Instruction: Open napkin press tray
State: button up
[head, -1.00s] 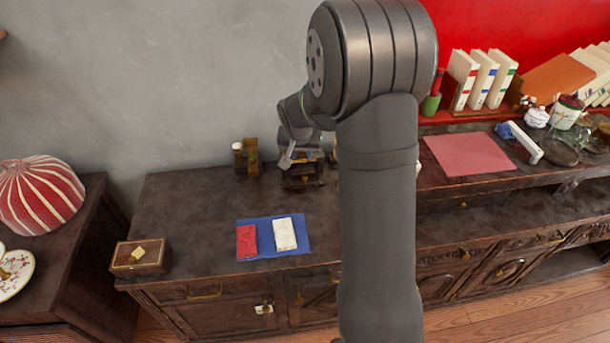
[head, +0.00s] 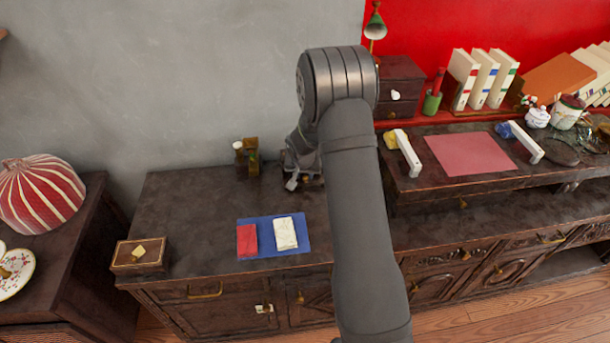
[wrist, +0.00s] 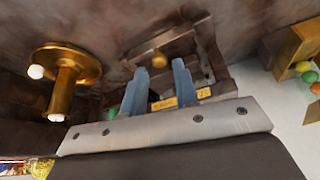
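The napkin press is a dark wooden frame (wrist: 205,45) in the wrist view, with a small brass knob (wrist: 159,60) and a brass label plate (wrist: 164,104). My gripper (wrist: 158,86) is open, its two blue-grey fingers apart with nothing visible between their tips. The knob appears just beyond the fingertips, between them in the picture; I cannot tell whether they touch it. In the head view my gripper (head: 291,183) is low at the back of the dark cabinet, and my arm hides most of the press.
An open wooden box (head: 247,158) stands left of my gripper. A blue mat (head: 263,250) with a red and a white cloth lies in front. A small lidded box (head: 139,256) sits at the front left. A brass fixture (wrist: 66,70) shows left in the wrist view.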

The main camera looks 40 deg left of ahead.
jog(key=shift+x, duration=0.85)
grip_shut()
jog(key=s+d, duration=0.9)
jog(key=shift+s+d, duration=0.1)
grip_release()
jog(key=shift+r, duration=0.1)
